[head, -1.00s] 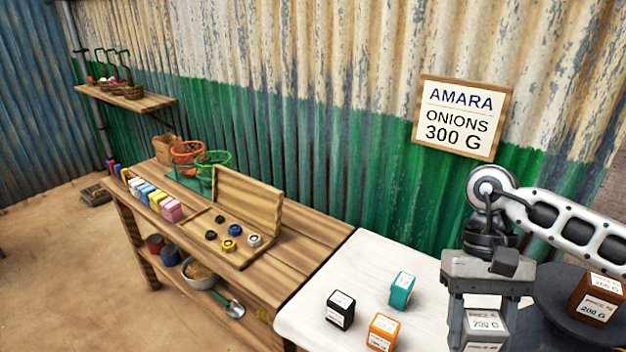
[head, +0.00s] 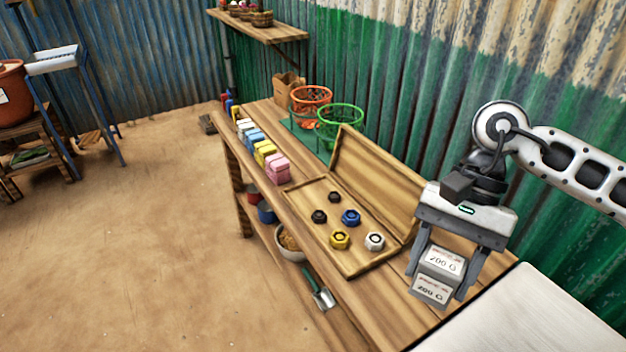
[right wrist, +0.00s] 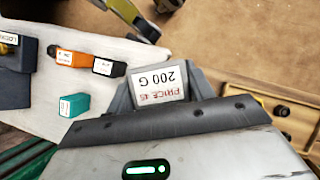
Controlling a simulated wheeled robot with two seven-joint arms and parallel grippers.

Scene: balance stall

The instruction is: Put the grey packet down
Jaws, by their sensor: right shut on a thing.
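The grey packet (head: 434,291) has white labels reading "200 G". My right gripper (head: 441,270) is shut on it, with one finger on each side. In the head view the packet hangs in front of the right end of the wooden bench (head: 385,312), close to the white table (head: 530,318). Whether it touches any surface cannot be told. In the right wrist view the packet (right wrist: 160,84) sits between the fingers with its "200 G" label showing. My left gripper is not in view.
A wooden box (head: 318,240) with several coloured weights lies open left of the gripper. Coloured packets (head: 266,152) line the bench, with an orange basket (head: 311,95) and a green basket (head: 341,120) behind. Orange (right wrist: 75,58), black (right wrist: 109,67) and teal (right wrist: 74,104) packets are on the white table.

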